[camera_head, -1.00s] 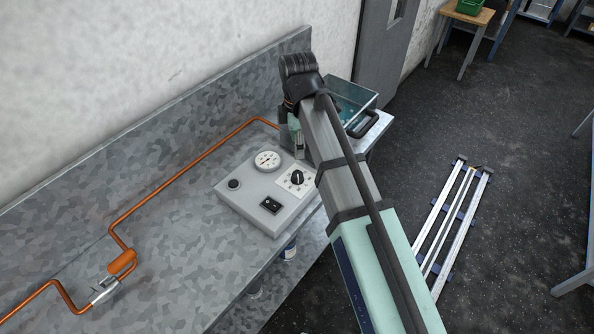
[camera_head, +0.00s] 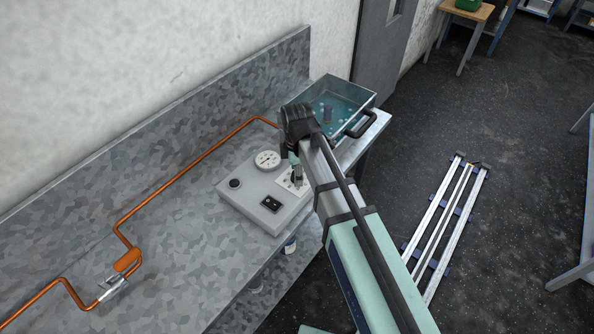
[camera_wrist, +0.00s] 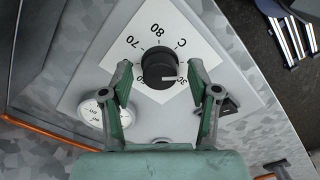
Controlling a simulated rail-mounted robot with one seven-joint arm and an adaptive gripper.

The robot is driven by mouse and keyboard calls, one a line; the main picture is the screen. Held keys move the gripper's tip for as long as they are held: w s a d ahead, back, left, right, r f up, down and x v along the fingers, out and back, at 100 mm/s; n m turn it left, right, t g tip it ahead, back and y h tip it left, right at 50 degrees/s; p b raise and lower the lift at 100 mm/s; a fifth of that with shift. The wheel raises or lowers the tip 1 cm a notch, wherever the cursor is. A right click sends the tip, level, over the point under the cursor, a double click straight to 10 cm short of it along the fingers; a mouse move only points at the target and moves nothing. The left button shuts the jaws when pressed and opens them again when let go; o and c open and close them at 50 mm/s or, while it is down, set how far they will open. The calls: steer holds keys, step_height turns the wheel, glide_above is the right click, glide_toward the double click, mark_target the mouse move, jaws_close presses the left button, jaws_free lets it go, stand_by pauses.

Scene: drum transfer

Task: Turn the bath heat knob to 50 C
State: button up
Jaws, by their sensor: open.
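The black heat knob (camera_wrist: 157,66) sits on a white dial plate (camera_wrist: 185,35) in the wrist view. Its white pointer line points right, towards a partly hidden number by the right finger. The marks 70, 80 and C are readable. My gripper (camera_wrist: 160,70) is open, with one green finger on each side of the knob and visible gaps; I cannot tell its height over the knob. In the head view my gripper (camera_head: 297,172) is over the dial plate on the grey control box (camera_head: 245,200) and hides the knob. The water bath (camera_head: 350,98) stands behind.
The box also carries a round gauge (camera_head: 267,159), a black button (camera_head: 235,183) and a black switch (camera_head: 271,203). An orange pipe (camera_head: 180,177) runs along the metal bench (camera_head: 185,255). The bench left of the box is mostly clear.

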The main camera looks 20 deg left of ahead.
steer(key=shift+f, duration=0.1)
jaws_close()
steer(key=c, duration=1.2)
jaws_free()
